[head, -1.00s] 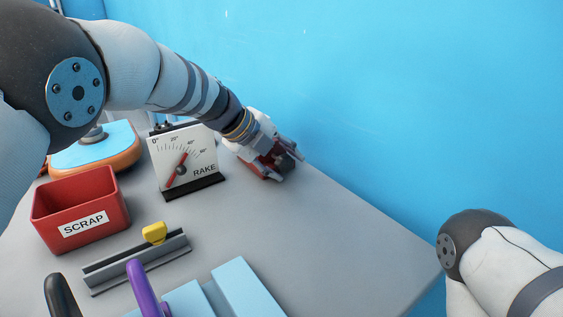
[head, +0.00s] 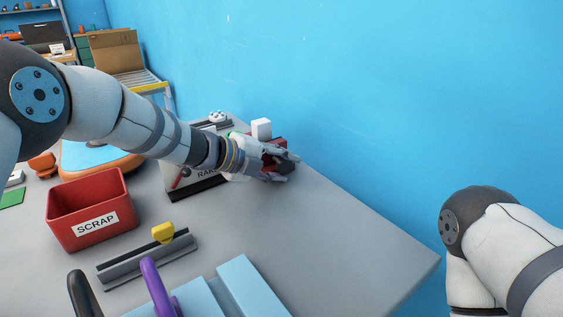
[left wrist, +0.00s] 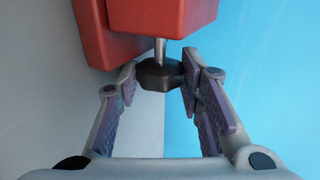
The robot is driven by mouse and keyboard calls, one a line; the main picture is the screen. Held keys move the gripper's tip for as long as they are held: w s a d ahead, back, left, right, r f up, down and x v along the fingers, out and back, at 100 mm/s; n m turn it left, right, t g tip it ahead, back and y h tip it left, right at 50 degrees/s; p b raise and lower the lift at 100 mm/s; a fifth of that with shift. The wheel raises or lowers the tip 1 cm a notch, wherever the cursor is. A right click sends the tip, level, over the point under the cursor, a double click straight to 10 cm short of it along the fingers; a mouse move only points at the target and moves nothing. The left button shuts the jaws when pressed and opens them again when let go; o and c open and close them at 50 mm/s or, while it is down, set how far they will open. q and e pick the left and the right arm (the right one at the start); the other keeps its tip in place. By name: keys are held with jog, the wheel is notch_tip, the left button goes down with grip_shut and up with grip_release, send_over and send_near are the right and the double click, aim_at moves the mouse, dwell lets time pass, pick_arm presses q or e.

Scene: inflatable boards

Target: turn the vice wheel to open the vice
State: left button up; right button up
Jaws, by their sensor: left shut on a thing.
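The red vice (left wrist: 160,18) fills the top of the left wrist view. A metal shaft runs from it to a small dark wheel (left wrist: 158,73). My left gripper (left wrist: 160,80) has a finger on either side of the wheel and is shut on it. In the head view, my left gripper (head: 281,167) is at the far right edge of the bench, and the dark wheel (head: 290,166) shows between its fingers. Part of the red vice (head: 279,143) shows behind the gripper; the jaws are mostly hidden. My right gripper is out of view; only its arm shows.
A white block (head: 261,128) shows just behind the vice. My left arm partly covers the RAKE dial (head: 180,182). A red SCRAP bin (head: 90,225) and a grey rail with a yellow slider (head: 163,232) stand nearer. The bench's right part (head: 330,240) is clear; a blue wall lies beyond.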

pick_arm(q)
jog(key=shift+f+t+h, duration=0.1)
jog(key=shift+t+h, duration=0.4)
jog(key=shift+h, duration=0.4)
jog(key=shift+f+t+h, duration=0.1)
jog(key=shift+t+h, duration=0.2)
jog(key=shift+t, duration=0.1)
jog(key=o, duration=0.8)
jog(key=shift+o, duration=0.2)
